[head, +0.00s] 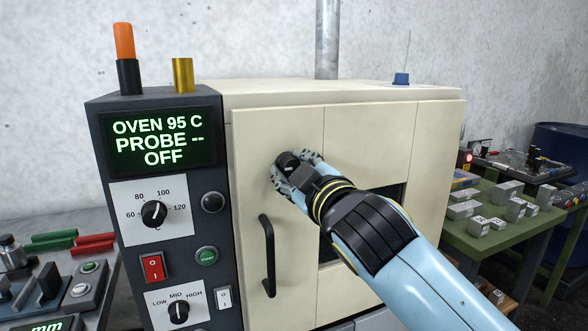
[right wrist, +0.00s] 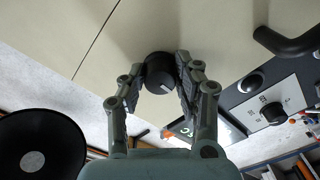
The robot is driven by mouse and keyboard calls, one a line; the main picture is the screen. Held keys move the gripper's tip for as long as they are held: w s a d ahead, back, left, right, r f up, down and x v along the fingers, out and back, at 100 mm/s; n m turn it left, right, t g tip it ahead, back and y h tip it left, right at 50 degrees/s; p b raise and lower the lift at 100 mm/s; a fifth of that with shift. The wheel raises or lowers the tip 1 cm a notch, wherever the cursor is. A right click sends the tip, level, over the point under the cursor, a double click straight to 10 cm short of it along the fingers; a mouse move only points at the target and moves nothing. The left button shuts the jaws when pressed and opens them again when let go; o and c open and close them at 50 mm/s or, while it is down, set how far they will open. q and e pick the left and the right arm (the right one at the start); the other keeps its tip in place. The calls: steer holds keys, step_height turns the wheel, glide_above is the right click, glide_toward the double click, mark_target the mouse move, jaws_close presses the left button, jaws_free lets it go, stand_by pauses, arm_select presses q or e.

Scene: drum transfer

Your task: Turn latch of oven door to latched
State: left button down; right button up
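The oven door (head: 350,130) is a cream panel that looks closed against the oven body. Its latch, a round black knob (head: 288,161), sits on the upper left part of the door. In the right wrist view the latch knob (right wrist: 160,72) shows a short white mark pointing to the lower right. My right gripper (head: 294,172) reaches it from the lower right. In the right wrist view the fingers of my right gripper (right wrist: 161,75) sit on opposite sides of the knob and appear to touch it. My left gripper is not in view.
A black door handle (head: 267,256) stands out below the latch. The dark control panel (head: 155,255) with knobs and switches is left of the door. A green table (head: 490,240) with metal blocks is at the right; a grey bench (head: 95,295) is at the left.

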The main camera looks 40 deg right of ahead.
steer(key=o, duration=0.5)
steer(key=shift+c, duration=0.2)
steer(key=v, duration=1.2)
